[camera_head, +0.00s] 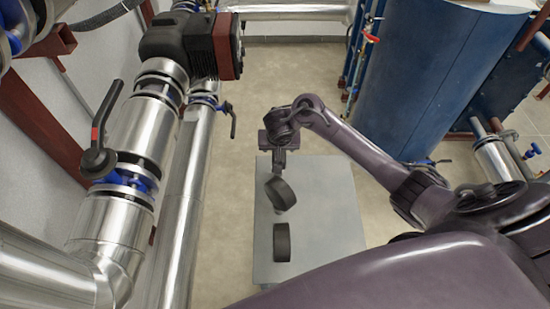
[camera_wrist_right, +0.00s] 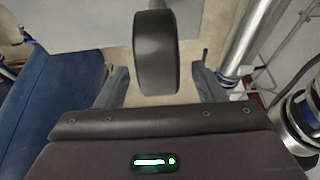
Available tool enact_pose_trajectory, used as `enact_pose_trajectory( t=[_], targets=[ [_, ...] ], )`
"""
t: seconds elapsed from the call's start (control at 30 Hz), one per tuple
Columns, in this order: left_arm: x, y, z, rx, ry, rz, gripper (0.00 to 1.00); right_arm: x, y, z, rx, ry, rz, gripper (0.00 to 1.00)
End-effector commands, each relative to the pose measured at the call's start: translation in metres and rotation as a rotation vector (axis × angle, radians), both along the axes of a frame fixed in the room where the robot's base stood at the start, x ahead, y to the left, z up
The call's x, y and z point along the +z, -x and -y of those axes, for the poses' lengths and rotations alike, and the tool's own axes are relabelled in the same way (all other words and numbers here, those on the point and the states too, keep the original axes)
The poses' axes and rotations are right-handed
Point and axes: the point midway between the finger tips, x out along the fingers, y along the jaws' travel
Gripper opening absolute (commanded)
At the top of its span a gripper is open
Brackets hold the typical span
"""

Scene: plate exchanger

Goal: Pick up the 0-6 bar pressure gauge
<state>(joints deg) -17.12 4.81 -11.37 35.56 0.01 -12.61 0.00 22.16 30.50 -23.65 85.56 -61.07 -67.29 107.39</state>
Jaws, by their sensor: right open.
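Two dark round gauges show edge-on in the head view. One gauge (camera_head: 281,193) is tilted, right below my right gripper (camera_head: 279,168); the other gauge (camera_head: 282,242) is nearer to me, over the grey table. Their dials are hidden, so I cannot tell which is the 0-6 bar one. In the right wrist view one gauge (camera_wrist_right: 156,55) stands between the spread fingers of my right gripper (camera_wrist_right: 160,88), with a gap visible on each side. The right gripper is open. My left gripper is not in view.
The grey table (camera_head: 335,215) is otherwise clear. Silver pipes (camera_head: 190,190) with a black-handled valve (camera_head: 98,155) run along the left. A large blue tank (camera_head: 425,80) stands at the back right. Bare floor (camera_head: 290,75) lies behind the table.

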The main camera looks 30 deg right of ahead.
Motion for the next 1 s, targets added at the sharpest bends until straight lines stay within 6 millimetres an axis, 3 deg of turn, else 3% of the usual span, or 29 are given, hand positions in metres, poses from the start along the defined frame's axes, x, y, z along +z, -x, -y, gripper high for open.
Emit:
enact_pose_trajectory(
  t=[0.3, 0.63, 1.0],
  targets=[
    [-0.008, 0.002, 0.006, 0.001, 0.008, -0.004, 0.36, -0.043, -0.006, 0.005, 0.001, 0.001, -0.001, 0.63],
    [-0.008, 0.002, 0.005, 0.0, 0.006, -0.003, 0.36, -0.049, -0.009, 0.006, 0.0, 0.0, 0.001, 0.63],
    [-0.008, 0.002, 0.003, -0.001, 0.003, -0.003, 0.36, -0.049, -0.009, 0.006, 0.0, 0.0, 0.001, 0.14]
  ],
)
